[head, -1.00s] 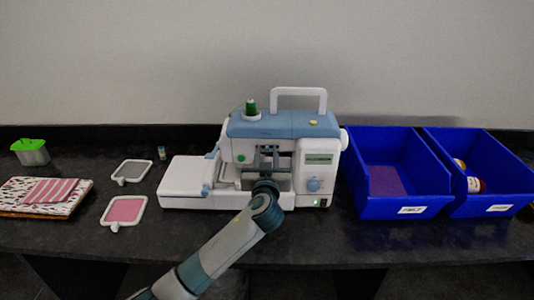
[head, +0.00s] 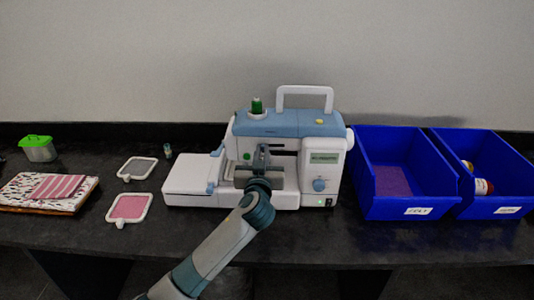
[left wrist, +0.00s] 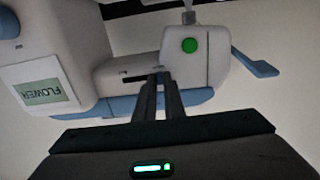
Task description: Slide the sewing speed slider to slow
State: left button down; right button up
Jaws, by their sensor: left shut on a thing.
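The white and blue sewing machine (head: 287,122) stands at the middle of the table. A dark horizontal slot (head: 284,152) for the speed slider runs across its front, and it also shows in the left wrist view (left wrist: 134,77). My left gripper (left wrist: 158,72) is shut at one end of this slot. The slider knob is hidden between the fingertips. In the head view my left wrist hides most of the fingers, in front of the machine. The slot extends bare to the right of the fingers in the head view. My right gripper is in neither view.
A green button (left wrist: 189,45) sits close to the fingers, and a blue lever (left wrist: 254,62) sticks out beyond it. Two blue bins (head: 410,205) stand right of the machine. Two hoops (head: 129,208), folded cloth (head: 48,192) and a green-lidded box (head: 38,150) lie left.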

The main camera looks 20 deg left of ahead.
pick_arm(q)
jog(key=c, duration=1.9)
grip_release()
jog(key=shift+a, duration=0.2)
jog(key=shift+c, duration=0.2)
jog(key=shift+o, duration=0.5)
jog(key=shift+s+a, duration=0.1)
jog(key=shift+a, duration=0.05)
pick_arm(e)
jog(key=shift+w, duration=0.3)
pick_arm(q)
jog(key=shift+d, duration=0.2)
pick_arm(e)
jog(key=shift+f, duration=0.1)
